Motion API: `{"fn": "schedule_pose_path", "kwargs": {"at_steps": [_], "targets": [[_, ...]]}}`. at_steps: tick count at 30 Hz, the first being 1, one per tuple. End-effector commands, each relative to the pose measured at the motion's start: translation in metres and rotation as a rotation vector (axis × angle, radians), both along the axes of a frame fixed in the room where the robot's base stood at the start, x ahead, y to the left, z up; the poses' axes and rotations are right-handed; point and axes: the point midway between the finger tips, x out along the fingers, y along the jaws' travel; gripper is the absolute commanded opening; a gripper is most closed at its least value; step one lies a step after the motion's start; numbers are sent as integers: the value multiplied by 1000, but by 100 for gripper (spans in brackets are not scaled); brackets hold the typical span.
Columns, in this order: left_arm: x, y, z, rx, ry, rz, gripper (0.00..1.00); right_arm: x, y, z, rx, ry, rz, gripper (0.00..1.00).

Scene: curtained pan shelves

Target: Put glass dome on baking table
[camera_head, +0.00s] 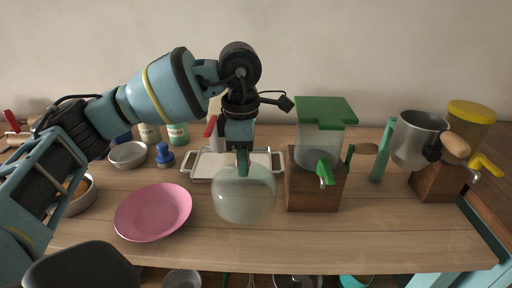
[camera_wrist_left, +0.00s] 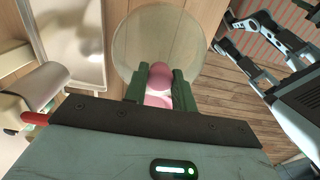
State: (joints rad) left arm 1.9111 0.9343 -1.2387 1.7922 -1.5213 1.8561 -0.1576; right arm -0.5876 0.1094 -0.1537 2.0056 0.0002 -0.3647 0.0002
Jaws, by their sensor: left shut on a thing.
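The clear glass dome (camera_head: 244,200) hangs under my left gripper (camera_head: 242,165) above the front part of the wooden table (camera_head: 400,240). The left gripper is shut on the dome's top. In the left wrist view the dome (camera_wrist_left: 135,45) is a round transparent shape beyond the two dark green fingers (camera_wrist_left: 160,92), with a pinkish round knob between them. Whether the dome's rim touches the table is hard to tell. My right gripper does not show clearly in the head view.
A pink bowl (camera_head: 153,212) lies left of the dome. A white tray (camera_head: 205,165) is behind it. A green-lidded dispenser on a wooden block (camera_head: 314,190) stands close at right, with a metal pitcher (camera_head: 418,140) farther right. The table's front right is clear.

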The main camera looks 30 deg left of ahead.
Motion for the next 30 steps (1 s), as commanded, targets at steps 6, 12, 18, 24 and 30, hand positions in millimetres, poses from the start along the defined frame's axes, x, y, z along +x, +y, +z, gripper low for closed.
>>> {"fn": "schedule_pose_path", "kwargs": {"at_steps": [6, 12, 18, 24, 30], "targets": [[0, 0, 1, 0, -2, 0, 0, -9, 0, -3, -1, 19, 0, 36], [0, 0, 1, 0, -1, -1, 0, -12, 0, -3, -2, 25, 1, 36], [0, 0, -4, 0, 4, -1, 0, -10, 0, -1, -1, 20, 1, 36], [0, 0, -22, -1, 8, -1, 0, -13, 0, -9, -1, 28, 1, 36], [0, 0, -41, 0, 7, 0, 0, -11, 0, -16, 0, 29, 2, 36]]}}
